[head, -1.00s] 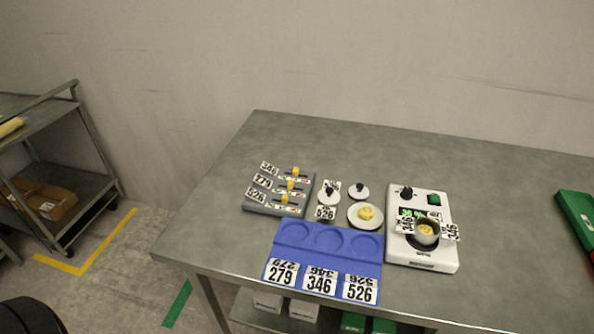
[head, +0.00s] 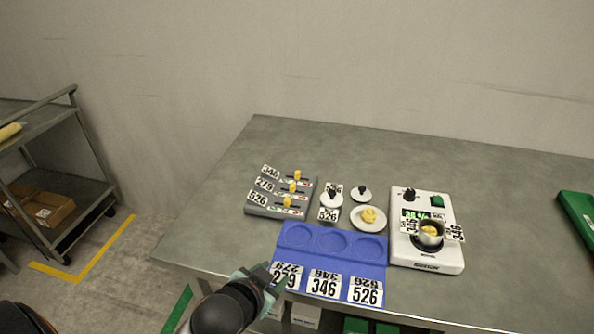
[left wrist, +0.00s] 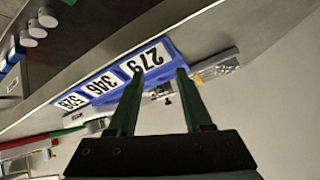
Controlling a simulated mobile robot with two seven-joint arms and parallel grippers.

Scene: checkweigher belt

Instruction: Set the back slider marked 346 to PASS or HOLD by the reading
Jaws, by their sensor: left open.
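The grey slider box (head: 255,211) stands at the left of the table with three yellow knobs. The back slider, by the 346 tag (head: 270,172), has its yellow knob (head: 297,175) near mid-track; its end words are too small to read. The white scale (head: 427,264) at the right has a green-lit display (head: 410,213) reading about 38 %, partly covered by a tag. A metal cup (head: 431,236) tagged 346 with yellow contents stands on it. My left gripper (head: 264,275) is open and empty at the table's front edge, near the blue tray's 279 tag. My right gripper is out of view.
The blue tray (head: 284,245) with three empty recesses lies before the slider box. White lids (head: 331,199) with black knobs and a white dish (head: 357,222) with a yellow lump stand between box and scale. A green case (head: 580,215) is at far right. The table's back is clear.

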